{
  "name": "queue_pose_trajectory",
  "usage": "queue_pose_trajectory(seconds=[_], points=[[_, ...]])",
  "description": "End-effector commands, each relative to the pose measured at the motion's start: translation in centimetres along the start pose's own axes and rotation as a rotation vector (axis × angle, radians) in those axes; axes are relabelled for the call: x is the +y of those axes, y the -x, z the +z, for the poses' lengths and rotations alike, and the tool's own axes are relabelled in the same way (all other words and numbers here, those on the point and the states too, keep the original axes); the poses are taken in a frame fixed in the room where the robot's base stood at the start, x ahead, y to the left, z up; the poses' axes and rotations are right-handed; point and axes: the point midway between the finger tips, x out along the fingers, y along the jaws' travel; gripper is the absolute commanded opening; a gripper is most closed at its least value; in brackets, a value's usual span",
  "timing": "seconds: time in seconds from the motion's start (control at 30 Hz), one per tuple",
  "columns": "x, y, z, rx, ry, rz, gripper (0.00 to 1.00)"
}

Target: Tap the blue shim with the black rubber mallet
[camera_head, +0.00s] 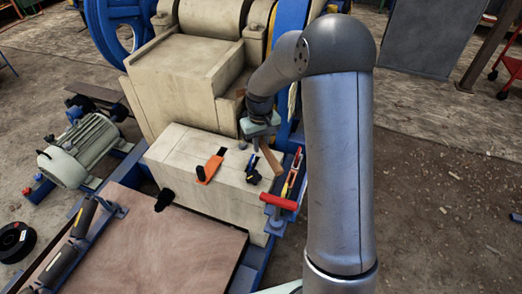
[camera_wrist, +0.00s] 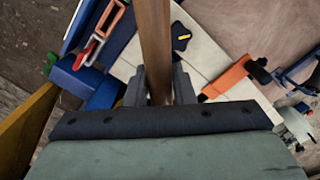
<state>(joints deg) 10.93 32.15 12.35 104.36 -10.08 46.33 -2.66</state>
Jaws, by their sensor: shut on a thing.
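My gripper (camera_head: 262,134) is shut on the wooden handle (camera_head: 270,160) of a mallet, above the right end of the pale block. The handle slants down to the right in the head view. In the wrist view the handle (camera_wrist: 156,45) runs up from between the fingers (camera_wrist: 160,92) and out of the top edge. The black rubber head is not clearly visible in either view. I cannot pick out the blue shim with certainty; several blue machine parts are nearby.
The pale block (camera_head: 190,150) bears an orange-and-black tool (camera_head: 210,167) and a small black-and-yellow item (camera_head: 253,177). A red-handled tool (camera_head: 278,201) is at its right edge, beside other tools. A wooden board (camera_head: 165,245) is in front, a motor (camera_head: 80,145) left. Open floor is right.

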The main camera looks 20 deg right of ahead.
Motion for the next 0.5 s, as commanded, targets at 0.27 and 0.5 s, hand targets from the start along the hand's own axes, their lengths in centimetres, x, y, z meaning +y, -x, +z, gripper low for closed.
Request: queue_pose_trajectory(seconds=[0.27, 0.5], points=[[-0.1, 4.3, 0.2, -0.023, 0.0, -0.001, 0.0], [-0.1, 4.2, 0.2, -0.023, 0.001, -0.002, 0.0]])
